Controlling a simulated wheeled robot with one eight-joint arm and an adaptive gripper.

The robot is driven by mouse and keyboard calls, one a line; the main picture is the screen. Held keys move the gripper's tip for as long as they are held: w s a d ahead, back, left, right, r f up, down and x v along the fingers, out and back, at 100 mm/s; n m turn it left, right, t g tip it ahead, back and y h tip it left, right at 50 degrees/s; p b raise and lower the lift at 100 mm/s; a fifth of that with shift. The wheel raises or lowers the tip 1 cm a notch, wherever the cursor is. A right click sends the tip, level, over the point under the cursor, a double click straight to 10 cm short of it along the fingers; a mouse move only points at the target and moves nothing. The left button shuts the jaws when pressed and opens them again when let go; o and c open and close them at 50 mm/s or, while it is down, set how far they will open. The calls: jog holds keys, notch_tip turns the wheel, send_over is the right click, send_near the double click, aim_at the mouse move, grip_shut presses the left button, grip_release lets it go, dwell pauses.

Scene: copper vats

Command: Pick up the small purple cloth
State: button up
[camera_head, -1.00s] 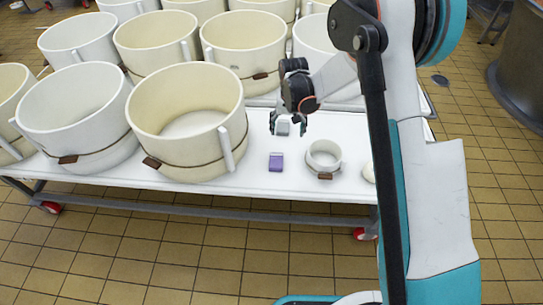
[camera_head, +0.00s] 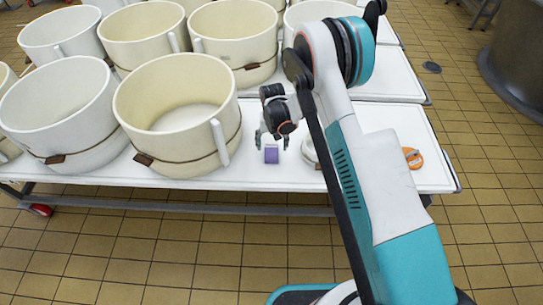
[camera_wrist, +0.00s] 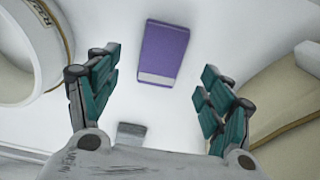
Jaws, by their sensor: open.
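The small purple cloth (camera_head: 271,155) is a folded block with a pale end band. It lies on the white table top near its front edge, right of a large cream vat. In the wrist view the cloth (camera_wrist: 165,50) appears between and beyond the two fingers. My gripper (camera_head: 271,141) is open and empty, its fingers on either side of the cloth in the head view. In the wrist view my gripper (camera_wrist: 160,72) has teal pads spread wide, with no contact visible. Its exact height above the cloth cannot be told.
The large cream vat (camera_head: 178,110) stands close at the left. A small white ring-shaped pot (camera_head: 309,149) is right of the cloth, partly behind my arm; it shows at upper left in the wrist view. A grey block (camera_wrist: 130,132) lies nearby. An orange disc (camera_head: 412,158) lies further right.

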aim_at(272, 153)
jog(key=shift+a+f+b, duration=0.1)
jog(key=shift+f+b, duration=1.35)
jog(key=shift+f, duration=1.2)
jog(key=shift+s, duration=0.1)
jog(key=shift+c, duration=0.5)
jog(key=c, duration=1)
